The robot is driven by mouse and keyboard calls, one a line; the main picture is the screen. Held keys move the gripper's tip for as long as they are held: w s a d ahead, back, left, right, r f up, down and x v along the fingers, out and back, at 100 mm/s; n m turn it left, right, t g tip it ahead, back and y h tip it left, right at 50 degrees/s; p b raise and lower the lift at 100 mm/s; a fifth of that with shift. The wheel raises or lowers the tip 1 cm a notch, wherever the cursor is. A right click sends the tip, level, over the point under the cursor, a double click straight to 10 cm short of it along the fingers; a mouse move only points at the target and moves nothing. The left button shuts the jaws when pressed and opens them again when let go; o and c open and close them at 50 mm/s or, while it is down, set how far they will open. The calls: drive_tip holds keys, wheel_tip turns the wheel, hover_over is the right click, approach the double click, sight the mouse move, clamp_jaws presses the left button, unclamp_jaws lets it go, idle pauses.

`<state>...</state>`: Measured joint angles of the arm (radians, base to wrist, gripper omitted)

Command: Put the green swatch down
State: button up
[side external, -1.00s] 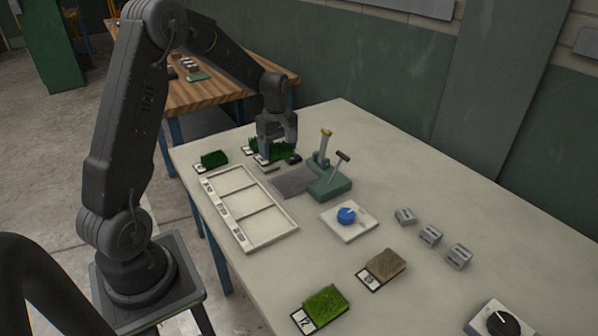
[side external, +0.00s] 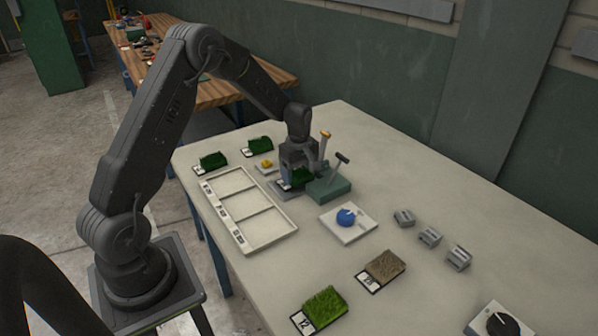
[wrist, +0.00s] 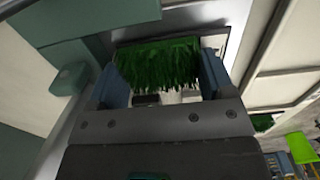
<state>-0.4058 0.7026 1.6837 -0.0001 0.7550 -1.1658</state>
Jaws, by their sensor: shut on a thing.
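My gripper (side external: 298,170) is shut on a green swatch (side external: 301,177), a dark green turf piece on a card. The swatch is over the grey plate (side external: 278,188) beside the green lever fixture (side external: 330,189). I cannot tell whether it touches the plate. In the wrist view the swatch's grass (wrist: 160,66) fills the space between the blue-grey jaws of my gripper (wrist: 160,80).
A white three-compartment tray (side external: 250,214) stands empty to the left. Other green swatches (side external: 212,160) (side external: 258,145) (side external: 325,305), a brown swatch (side external: 385,265), a yellow-topped pad (side external: 266,164), a blue-knobbed plate (side external: 347,217) and grey blocks (side external: 430,237) surround the fixture.

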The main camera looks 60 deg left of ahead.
drive_tip(key=shift+f, duration=0.25)
drive_tip(key=o, duration=0.9)
drive_tip(key=shift+o, duration=0.2)
drive_tip(key=shift+r, duration=0.1)
